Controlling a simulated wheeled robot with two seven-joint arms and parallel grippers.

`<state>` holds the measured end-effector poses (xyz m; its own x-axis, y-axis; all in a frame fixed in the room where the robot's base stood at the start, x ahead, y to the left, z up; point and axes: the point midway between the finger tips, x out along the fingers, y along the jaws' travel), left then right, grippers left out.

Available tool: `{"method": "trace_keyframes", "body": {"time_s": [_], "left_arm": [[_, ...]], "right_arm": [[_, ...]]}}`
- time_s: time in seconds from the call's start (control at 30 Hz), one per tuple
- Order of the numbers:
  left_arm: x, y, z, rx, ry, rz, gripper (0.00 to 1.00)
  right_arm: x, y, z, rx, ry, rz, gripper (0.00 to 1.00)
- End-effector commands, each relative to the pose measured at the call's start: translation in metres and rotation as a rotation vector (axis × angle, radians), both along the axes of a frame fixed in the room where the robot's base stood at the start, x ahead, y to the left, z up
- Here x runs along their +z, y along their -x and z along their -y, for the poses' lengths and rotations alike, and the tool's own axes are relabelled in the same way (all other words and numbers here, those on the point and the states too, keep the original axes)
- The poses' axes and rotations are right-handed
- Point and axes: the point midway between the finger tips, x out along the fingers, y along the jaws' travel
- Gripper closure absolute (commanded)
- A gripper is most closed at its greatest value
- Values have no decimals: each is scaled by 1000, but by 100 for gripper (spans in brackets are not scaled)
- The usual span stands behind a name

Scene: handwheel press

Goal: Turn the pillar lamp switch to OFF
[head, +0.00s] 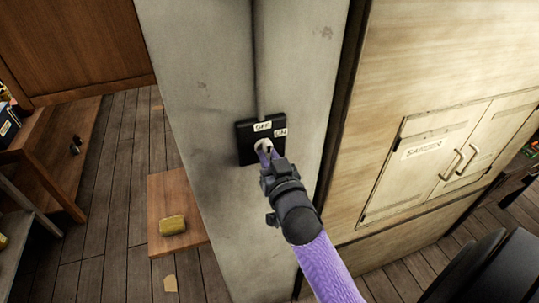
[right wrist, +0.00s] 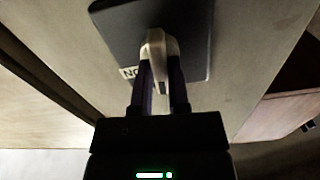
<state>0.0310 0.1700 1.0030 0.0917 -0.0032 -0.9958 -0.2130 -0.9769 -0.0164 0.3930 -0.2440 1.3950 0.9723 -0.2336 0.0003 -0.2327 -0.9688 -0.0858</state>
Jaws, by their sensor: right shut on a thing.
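The pillar lamp switch is a black box (head: 246,146) on the face of the grey pillar (head: 215,200). An OFF label (head: 263,126) sits at its top and an ON label (head: 280,132) at its upper right. My right gripper (head: 265,149) is at the switch with its jaws shut on the pale switch knob (right wrist: 156,42). In the right wrist view, the fingers of my right gripper (right wrist: 160,70) lie on either side of the knob, against the dark switch plate (right wrist: 195,30). I cannot tell which label the knob points to. My left gripper is not in view.
A light wooden cabinet (head: 400,80) with handled doors stands right of the pillar. A wooden board (head: 165,205) with a yellow block (head: 172,225) lies left of it. A conduit (head: 261,60) runs down to the switch. Plank floor is open at left.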

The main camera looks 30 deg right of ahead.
Motion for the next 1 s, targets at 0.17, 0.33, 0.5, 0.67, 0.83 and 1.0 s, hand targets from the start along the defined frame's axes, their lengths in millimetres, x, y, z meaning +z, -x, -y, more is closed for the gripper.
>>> {"method": "trace_keyframes", "body": {"time_s": [0.17,0.33,0.5,0.67,0.83,1.0], "left_arm": [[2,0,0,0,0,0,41],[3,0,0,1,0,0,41],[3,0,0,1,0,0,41],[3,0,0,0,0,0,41],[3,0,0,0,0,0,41],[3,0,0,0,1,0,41]], "right_arm": [[-1,0,0,-1,59,-18,100],[-1,0,0,-1,89,-24,100],[-1,0,0,-1,99,-27,100],[-1,0,0,-1,100,-27,100],[-1,0,0,-1,99,-28,73],[-1,0,0,-1,99,-26,44]]}}
